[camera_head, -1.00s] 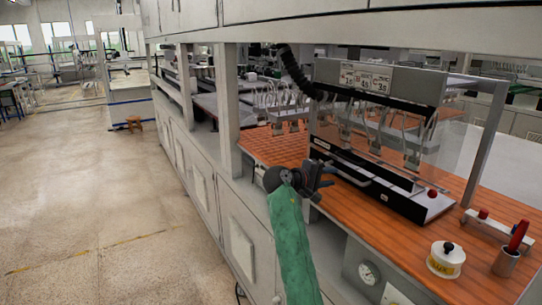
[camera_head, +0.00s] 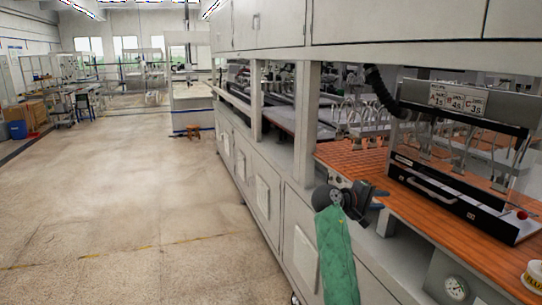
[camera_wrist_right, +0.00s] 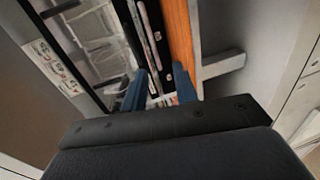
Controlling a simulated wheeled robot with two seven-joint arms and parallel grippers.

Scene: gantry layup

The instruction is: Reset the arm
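My right gripper (camera_head: 372,200) is raised in front of the bench edge in the head view, at the end of a green-sleeved arm (camera_head: 338,258). In the right wrist view its two blue fingers (camera_wrist_right: 160,92) stand apart with nothing between them. Beyond the fingers are the orange bench top (camera_wrist_right: 181,45) and the black-framed apparatus, apart from the gripper. My left gripper is in neither view.
The orange-topped bench (camera_head: 350,158) with cabinets below runs along the right. The black-framed apparatus (camera_head: 455,190) and a white tub (camera_head: 534,274) are on it. The floor (camera_head: 130,190) at left is open.

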